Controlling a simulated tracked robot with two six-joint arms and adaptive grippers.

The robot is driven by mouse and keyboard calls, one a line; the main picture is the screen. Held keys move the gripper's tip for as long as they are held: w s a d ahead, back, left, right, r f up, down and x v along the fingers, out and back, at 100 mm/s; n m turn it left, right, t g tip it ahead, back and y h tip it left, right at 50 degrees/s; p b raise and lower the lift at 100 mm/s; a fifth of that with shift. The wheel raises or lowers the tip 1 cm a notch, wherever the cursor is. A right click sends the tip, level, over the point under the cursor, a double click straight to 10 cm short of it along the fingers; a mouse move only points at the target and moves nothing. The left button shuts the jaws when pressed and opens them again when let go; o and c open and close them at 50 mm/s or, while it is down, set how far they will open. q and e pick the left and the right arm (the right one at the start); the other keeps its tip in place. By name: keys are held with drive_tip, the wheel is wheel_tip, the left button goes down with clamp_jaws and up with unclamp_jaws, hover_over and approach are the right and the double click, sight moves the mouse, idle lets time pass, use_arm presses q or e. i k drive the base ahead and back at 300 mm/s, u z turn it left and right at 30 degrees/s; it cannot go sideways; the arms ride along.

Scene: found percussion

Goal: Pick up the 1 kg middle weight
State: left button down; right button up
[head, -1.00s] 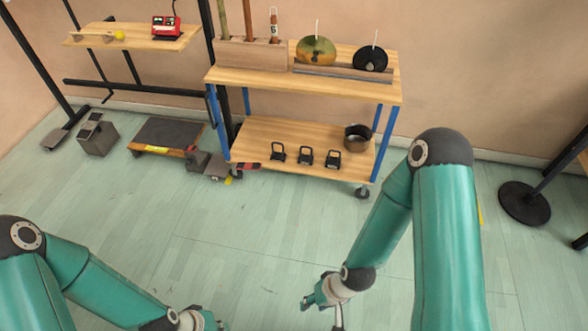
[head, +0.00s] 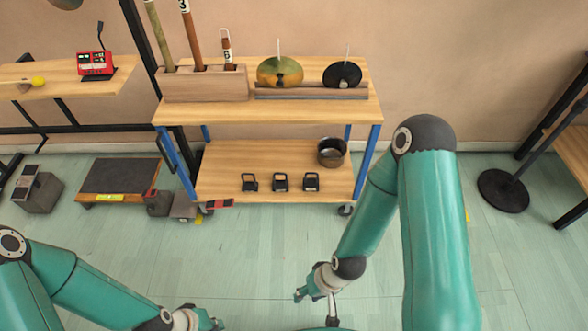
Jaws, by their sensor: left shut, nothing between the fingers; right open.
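Three small black weights with handles stand in a row on the lower shelf of the wooden cart. The middle weight (head: 281,182) stands between the left weight (head: 250,182) and the right weight (head: 311,182). Their markings are too small to read. My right gripper (head: 315,300) is low in the head view, in front of the cart and apart from the weights. It is open and empty. My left gripper (head: 208,322) is at the bottom edge, partly cut off, shut and empty.
A metal pot (head: 332,152) stands behind the right weight on the lower shelf (head: 225,160). The upper shelf (head: 215,112) overhangs it and bears a holder with sticks (head: 203,84) and two round objects. A round black stand base (head: 503,191) is on the floor at right.

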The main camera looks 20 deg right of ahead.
sight(277, 185)
drive_tip(key=z, duration=0.1)
drive_tip(key=i, duration=1.05)
drive_tip(key=u, duration=0.05)
